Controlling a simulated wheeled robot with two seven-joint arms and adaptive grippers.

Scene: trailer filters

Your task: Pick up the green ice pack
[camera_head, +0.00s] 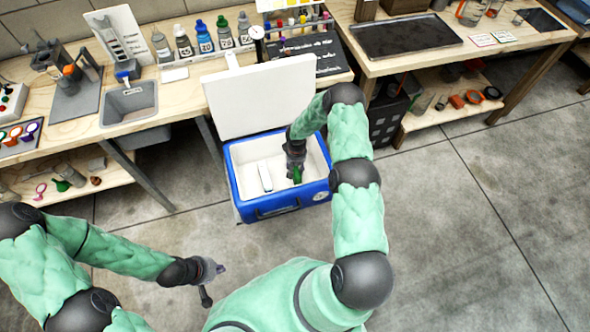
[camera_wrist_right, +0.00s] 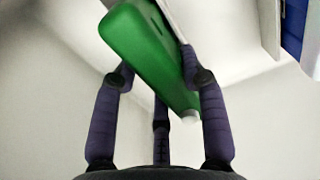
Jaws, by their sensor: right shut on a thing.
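The green ice pack (camera_wrist_right: 150,50) is tilted between the fingers of my right gripper (camera_wrist_right: 160,85) in the right wrist view. My right gripper is shut on it. In the head view, my right gripper (camera_head: 297,168) reaches down into the open blue cooler (camera_head: 275,205), and a small bit of the green ice pack (camera_head: 297,175) shows below it. I cannot tell whether the pack touches the cooler floor. My left gripper (camera_head: 208,280) is over the floor at lower left, small in view, and its finger opening is unclear.
A white and blue item (camera_head: 265,176) stands inside the cooler, left of my right gripper. The white cooler lid (camera_head: 255,100) is raised at the back against the workbench. A sink (camera_head: 130,103) and several bottles (camera_head: 204,38) are on the bench. The floor in front is clear.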

